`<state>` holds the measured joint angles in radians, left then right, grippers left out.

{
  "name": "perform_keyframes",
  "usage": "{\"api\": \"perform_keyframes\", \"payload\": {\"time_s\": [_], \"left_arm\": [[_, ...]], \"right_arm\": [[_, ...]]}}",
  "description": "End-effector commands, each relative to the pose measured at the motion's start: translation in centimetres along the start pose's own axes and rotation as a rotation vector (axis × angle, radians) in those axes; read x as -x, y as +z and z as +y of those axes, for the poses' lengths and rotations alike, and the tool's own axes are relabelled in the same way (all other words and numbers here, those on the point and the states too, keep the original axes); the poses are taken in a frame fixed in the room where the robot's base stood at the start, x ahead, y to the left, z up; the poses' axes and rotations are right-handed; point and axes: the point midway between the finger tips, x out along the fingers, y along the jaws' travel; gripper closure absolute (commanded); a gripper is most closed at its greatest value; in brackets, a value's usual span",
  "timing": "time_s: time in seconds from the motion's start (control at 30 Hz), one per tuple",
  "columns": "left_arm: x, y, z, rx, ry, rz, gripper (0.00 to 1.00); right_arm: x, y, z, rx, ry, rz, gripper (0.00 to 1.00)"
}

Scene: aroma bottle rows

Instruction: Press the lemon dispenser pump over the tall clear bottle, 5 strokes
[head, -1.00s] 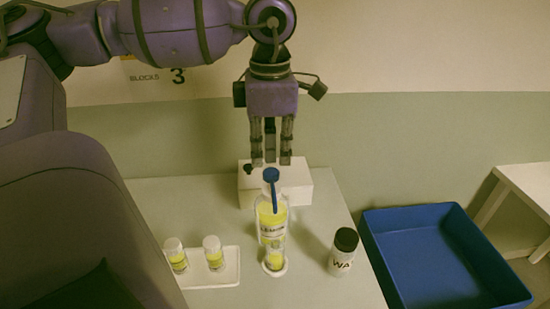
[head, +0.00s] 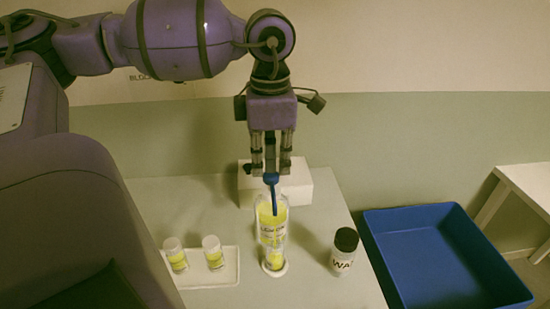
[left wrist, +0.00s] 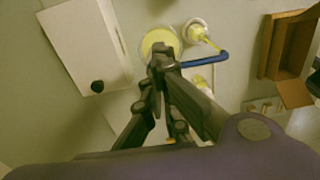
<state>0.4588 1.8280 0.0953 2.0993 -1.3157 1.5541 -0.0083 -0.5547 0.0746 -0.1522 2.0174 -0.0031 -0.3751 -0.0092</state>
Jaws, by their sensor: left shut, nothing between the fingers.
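The lemon dispenser (head: 267,222) stands on the table with yellow liquid and a blue pump head (head: 271,178). Its blue spout (left wrist: 210,60) reaches over the tall clear bottle (head: 274,262) in front. That bottle has yellow liquid low inside and stands on a round white base; it shows behind the spout in the left wrist view (left wrist: 198,32). My left gripper (head: 271,173) is shut and empty, its fingertips at the top of the pump head, apparently touching it. In the left wrist view the fingers (left wrist: 161,52) partly hide the pump head. My right gripper is not in view.
A white box (head: 299,184) stands behind the dispenser. A black-capped bottle (head: 343,254) stands right. Two small yellow vials (head: 177,257) stand on a white tray (head: 225,279) at left. A blue bin (head: 430,265) is beyond the table's right edge. A brown box (left wrist: 285,45) shows in the wrist view.

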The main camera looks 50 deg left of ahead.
Motion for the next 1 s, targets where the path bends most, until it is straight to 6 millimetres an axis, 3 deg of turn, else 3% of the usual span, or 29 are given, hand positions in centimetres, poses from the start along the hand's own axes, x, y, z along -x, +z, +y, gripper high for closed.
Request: {"api": "perform_keyframes", "payload": {"time_s": [0.2,0.47,1.0], "left_arm": [[-1.0,0.0,-0.1,0.000,-0.005,0.002,1.00],[-0.9,-0.1,-0.1,0.001,-0.006,0.002,1.00],[2.1,0.0,0.0,0.002,-0.002,0.001,1.00]], "right_arm": [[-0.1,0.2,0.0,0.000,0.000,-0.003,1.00],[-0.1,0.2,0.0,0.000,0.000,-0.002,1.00],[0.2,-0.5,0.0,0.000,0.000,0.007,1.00]]}}
